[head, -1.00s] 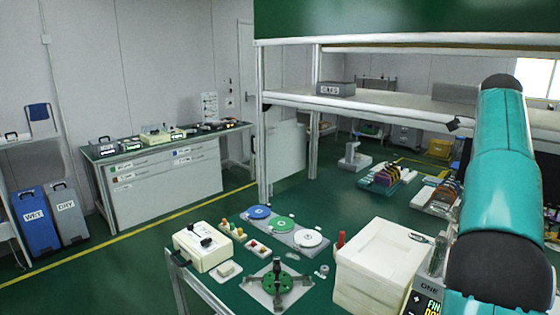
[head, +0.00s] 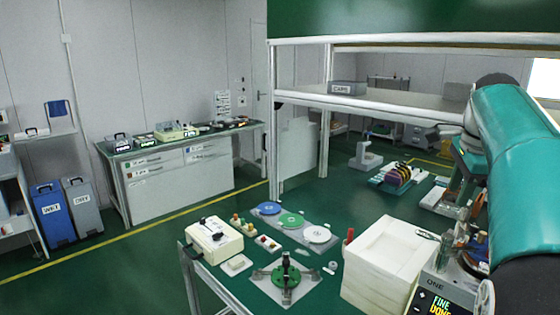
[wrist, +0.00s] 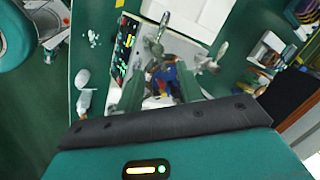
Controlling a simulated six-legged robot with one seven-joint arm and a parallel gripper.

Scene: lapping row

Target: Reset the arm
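My arm (head: 512,130) stands bent along the right edge of the head view, in teal with dark joints. My gripper (wrist: 160,82) shows in the wrist view as two teal fingers, apart, pointing down over a bench. I see nothing clearly clamped between them. A blurred dark and blue item with a red part (wrist: 165,80) lies beyond the fingers, seemingly below them. The fingertips do not show clearly in the head view.
A green fixture (head: 286,277), coloured discs (head: 291,219) and a cream box (head: 214,240) are on the bench. A shelf (head: 400,105) crosses above.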

